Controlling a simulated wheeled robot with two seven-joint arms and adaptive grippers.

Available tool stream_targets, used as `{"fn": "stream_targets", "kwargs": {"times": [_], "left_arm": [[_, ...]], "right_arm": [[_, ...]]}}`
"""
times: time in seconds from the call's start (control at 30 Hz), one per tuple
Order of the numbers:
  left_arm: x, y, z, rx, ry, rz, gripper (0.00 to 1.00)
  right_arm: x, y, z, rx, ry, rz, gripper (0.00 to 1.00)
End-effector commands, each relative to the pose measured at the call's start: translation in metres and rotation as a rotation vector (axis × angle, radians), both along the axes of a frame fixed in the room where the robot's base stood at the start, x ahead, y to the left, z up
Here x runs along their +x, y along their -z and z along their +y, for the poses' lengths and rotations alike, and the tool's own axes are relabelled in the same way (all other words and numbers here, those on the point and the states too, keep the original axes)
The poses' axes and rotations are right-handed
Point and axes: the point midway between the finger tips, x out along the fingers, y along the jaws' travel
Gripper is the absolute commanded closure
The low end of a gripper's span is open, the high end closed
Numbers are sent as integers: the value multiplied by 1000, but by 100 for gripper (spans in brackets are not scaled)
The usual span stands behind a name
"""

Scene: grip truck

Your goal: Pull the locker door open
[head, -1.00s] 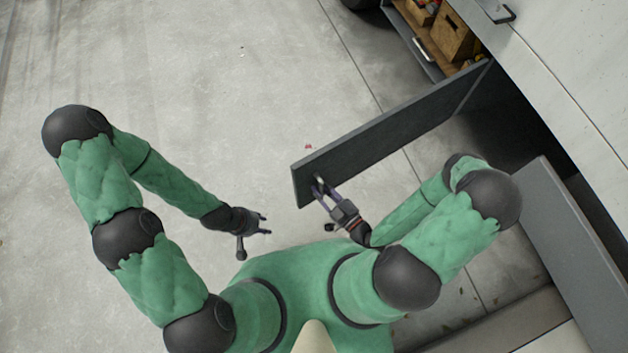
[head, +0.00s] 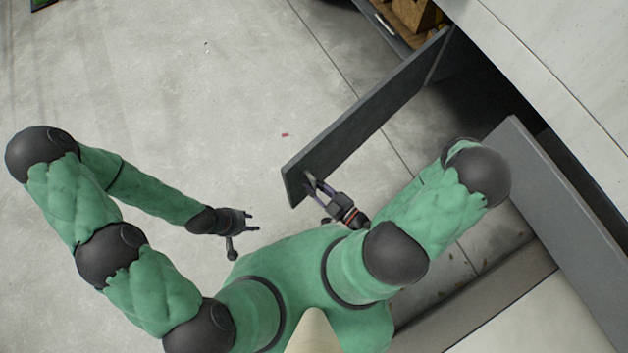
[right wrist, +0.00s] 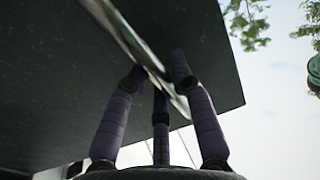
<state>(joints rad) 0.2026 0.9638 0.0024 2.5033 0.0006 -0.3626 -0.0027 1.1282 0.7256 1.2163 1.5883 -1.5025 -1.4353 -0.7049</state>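The locker door (head: 365,120) is a dark grey panel standing out from the truck's side, swung open at an angle. Its free end is at the lower left, close to my body. My right gripper (head: 312,185) is at that end. In the right wrist view its fingers (right wrist: 158,82) close around a shiny metal handle (right wrist: 135,40) on the door's dark face. The exact finger contact is partly hidden. My left gripper (head: 248,226) is open and empty over the floor, left of the door and apart from it.
The truck side (head: 540,60) runs along the upper right, with a dark opening behind the door. A compartment with wooden boxes (head: 415,14) is at the top. Another grey panel (head: 560,220) stands out at the right. The concrete floor (head: 180,90) on the left is clear.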

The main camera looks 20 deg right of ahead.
Motion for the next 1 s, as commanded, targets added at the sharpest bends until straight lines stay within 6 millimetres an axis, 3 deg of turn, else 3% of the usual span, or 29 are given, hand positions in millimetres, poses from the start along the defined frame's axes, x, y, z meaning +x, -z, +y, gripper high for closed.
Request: {"fn": "stream_targets", "kwargs": {"times": [0.03, 0.07, 0.57, 1.0], "left_arm": [[0, 0, 0, 0, 0, 0, 60], [0, 0, 0, 0, 0, 0, 60], [0, 0, 0, 0, 0, 0, 60], [0, 0, 0, 0, 0, 0, 60]], "right_arm": [[-1, 0, 2, 3, -3, 3, 60], [-1, 0, 2, 3, -3, 3, 51], [-5, 1, -4, 0, 3, 1, 51], [-46, 1, -24, 1, 5, 3, 51]]}}
